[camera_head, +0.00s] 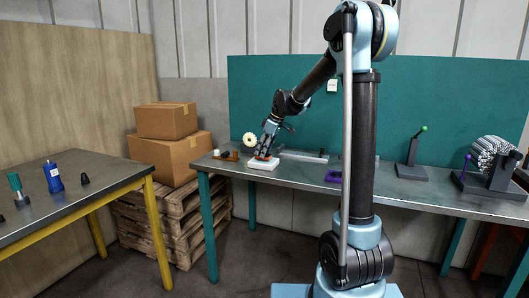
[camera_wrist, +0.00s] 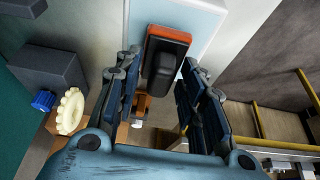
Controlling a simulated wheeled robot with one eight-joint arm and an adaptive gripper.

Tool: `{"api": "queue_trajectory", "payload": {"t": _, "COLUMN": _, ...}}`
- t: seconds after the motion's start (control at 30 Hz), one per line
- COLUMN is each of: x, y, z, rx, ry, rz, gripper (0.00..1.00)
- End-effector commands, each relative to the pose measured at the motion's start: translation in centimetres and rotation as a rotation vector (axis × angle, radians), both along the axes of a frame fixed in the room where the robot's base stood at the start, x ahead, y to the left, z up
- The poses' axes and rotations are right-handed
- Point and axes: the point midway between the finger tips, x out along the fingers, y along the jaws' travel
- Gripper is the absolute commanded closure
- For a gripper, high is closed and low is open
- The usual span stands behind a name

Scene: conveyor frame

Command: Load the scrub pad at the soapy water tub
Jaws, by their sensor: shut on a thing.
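The scrub pad (camera_wrist: 180,38) has an orange-red base and a black handle; in the head view its orange edge (camera_head: 262,157) shows just under my gripper. My gripper (camera_head: 264,153) points down at the left part of the metal bench. In the wrist view its fingers (camera_wrist: 160,68) stand on both sides of the black handle, shut on it. The pale tub (camera_head: 262,166) is directly below the pad; its light blue-white surface also shows in the wrist view (camera_wrist: 207,22). Whether the pad touches the tub's contents I cannot tell.
A cream toothed wheel (camera_head: 249,139) stands close behind my gripper. A wooden block with small items (camera_head: 226,156) is to the left. A purple tray (camera_head: 333,176), a green-knobbed lever stand (camera_head: 411,170) and a large roller (camera_head: 492,153) are farther right on the bench (camera_head: 300,172).

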Motion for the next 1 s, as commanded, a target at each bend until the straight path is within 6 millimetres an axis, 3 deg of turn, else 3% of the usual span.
{"api": "queue_trajectory", "payload": {"t": 1.0, "x": 0.08, "y": -0.17, "z": -0.83, "rx": 0.000, "ry": 0.000, "rz": -0.002, "gripper": 0.82}}
